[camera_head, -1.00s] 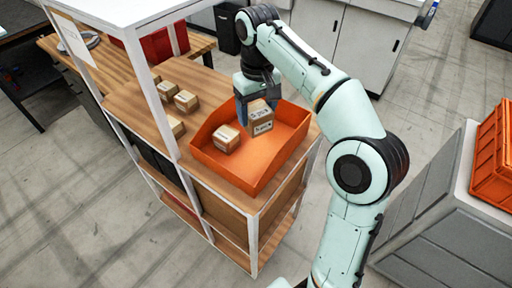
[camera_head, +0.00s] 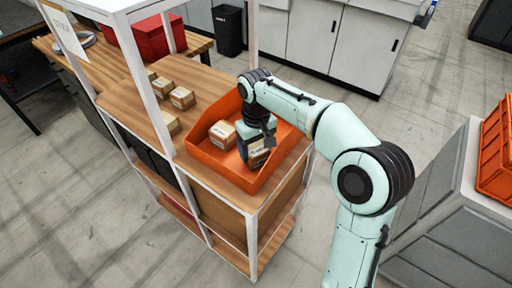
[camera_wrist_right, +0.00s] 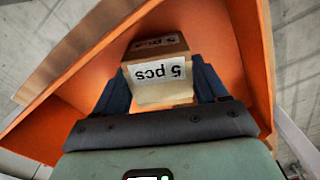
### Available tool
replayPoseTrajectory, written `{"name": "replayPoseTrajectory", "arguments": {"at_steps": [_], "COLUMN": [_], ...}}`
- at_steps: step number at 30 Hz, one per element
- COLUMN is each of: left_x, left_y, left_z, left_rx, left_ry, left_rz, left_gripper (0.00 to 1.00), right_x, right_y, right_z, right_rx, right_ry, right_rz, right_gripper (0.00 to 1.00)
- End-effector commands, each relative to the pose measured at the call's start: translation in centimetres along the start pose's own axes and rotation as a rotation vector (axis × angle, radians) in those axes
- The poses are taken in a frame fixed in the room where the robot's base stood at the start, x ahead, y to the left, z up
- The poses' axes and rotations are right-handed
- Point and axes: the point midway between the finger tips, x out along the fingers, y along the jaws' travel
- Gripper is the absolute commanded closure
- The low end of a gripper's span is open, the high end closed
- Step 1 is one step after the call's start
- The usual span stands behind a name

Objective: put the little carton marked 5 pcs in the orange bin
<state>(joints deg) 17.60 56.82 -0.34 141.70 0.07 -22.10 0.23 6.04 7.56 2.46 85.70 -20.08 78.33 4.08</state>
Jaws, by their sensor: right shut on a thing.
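The little carton marked 5 pcs (camera_head: 258,155) is brown with a white label. It also shows in the right wrist view (camera_wrist_right: 158,70), where its label reads upside down. My right gripper (camera_head: 256,150) is shut on the carton, with a dark blue finger on each side of it. The carton is within the walls of the orange bin (camera_head: 216,164); I cannot tell whether it touches the bin floor. The bin stands on the wooden shelf top. Another small carton (camera_head: 222,134) lies in the bin, left of my gripper. My left gripper is not in view.
Several small cartons (camera_head: 182,98) stand on the wooden top (camera_head: 130,95) left of the bin. White rack posts (camera_head: 150,80) rise at the left. A red box (camera_head: 156,38) is behind. Orange crates (camera_head: 497,150) sit at the far right.

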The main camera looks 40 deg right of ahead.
Motion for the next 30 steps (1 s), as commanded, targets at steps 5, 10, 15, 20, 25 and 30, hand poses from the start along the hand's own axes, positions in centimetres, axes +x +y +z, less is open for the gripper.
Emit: {"name": "replayPoseTrajectory", "arguments": {"at_steps": [5,10,15,20,25,30], "left_x": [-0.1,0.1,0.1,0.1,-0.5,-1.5], "left_y": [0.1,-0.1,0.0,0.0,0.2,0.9], "left_z": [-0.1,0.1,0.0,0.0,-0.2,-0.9], "left_rx": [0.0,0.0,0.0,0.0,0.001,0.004], "left_ry": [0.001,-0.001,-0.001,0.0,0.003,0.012], "left_rz": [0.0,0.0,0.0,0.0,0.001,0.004], "left_gripper": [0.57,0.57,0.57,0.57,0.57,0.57], "right_x": [-0.2,0.2,0.2,0.1,-1.3,-4.9], "right_y": [0.0,0.0,0.0,0.0,0.0,-0.1], "right_z": [-0.1,0.0,-0.1,-0.1,-0.2,-0.2], "right_rx": [0.0,0.0,0.0,0.0,0.0,-0.001], "right_ry": [0.002,0.001,0.001,0.001,0.006,0.008], "right_rz": [0.0,0.0,0.0,0.0,0.0,-0.001], "right_gripper": [0.63,0.18,0.02,0.02,0.02,0.02]}}
